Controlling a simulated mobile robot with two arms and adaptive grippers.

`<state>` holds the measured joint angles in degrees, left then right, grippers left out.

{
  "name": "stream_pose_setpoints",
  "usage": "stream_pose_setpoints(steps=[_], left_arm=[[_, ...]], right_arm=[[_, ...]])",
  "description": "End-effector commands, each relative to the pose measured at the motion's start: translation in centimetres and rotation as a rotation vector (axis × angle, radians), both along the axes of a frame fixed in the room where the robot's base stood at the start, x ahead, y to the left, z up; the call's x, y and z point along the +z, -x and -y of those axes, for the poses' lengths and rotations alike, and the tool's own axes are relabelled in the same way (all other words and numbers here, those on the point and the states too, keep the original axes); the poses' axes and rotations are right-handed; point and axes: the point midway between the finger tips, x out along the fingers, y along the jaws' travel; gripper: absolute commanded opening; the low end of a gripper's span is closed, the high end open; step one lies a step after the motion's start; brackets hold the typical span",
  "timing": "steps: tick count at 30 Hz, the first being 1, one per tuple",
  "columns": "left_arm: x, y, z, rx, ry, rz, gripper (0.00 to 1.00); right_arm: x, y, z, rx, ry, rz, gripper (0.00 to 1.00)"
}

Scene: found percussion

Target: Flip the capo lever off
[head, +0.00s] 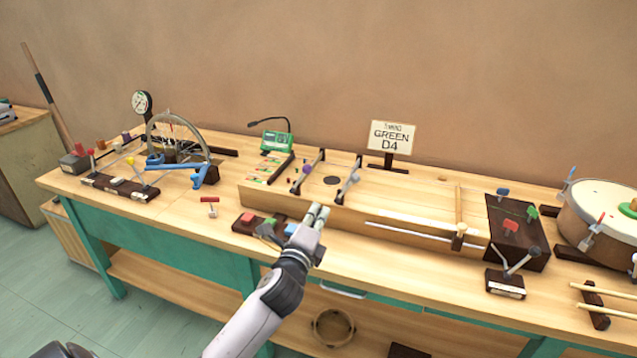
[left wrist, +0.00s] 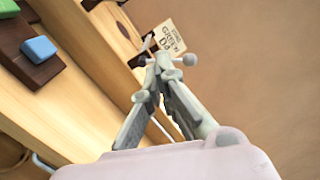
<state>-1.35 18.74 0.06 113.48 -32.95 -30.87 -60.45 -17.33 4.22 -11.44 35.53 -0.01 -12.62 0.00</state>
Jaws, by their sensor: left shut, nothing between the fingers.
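A long wooden stringed box (head: 400,212) lies on the bench. A grey lever with a round knob (head: 348,187), which looks like the capo lever, stands on a dark cross bar of the box, tilted up. In the left wrist view a grey ball-ended lever (left wrist: 186,61) shows just beyond the fingertips. My left gripper (head: 319,211) is at the front edge of the box, in front of and slightly left of the lever. Its fingers (left wrist: 163,64) are shut and empty. I cannot tell whether they touch the lever. My right gripper is not in view.
A dark block with coloured keys (head: 247,226) sits left of my gripper. A purple knob (head: 306,169) is on another cross bar. A sign reading GREEN D4 (head: 391,137) stands behind. A small lever stand (head: 505,284) and a drum (head: 603,214) are at right.

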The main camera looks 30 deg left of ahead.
Motion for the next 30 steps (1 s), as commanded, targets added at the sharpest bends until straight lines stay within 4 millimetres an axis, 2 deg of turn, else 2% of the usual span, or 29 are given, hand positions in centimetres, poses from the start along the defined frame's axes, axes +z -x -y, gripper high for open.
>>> stream_pose_setpoints(steps=[5,18,21,24,30], left_arm=[[0.2,-1.8,-0.5,0.000,-0.001,0.002,0.00],[0.3,-9.9,-2.9,0.000,0.002,0.001,0.00],[1.0,-9.5,-4.7,0.002,-0.003,-0.001,0.00],[1.3,-9.4,-5.7,0.000,-0.002,-0.001,0.00],[1.4,-9.4,-6.5,-0.001,0.000,-0.001,0.00]], right_arm=[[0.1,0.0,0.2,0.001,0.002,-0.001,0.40],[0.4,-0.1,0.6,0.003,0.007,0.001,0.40],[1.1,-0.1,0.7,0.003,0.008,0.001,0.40],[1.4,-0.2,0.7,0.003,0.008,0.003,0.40],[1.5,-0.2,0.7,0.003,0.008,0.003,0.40]])
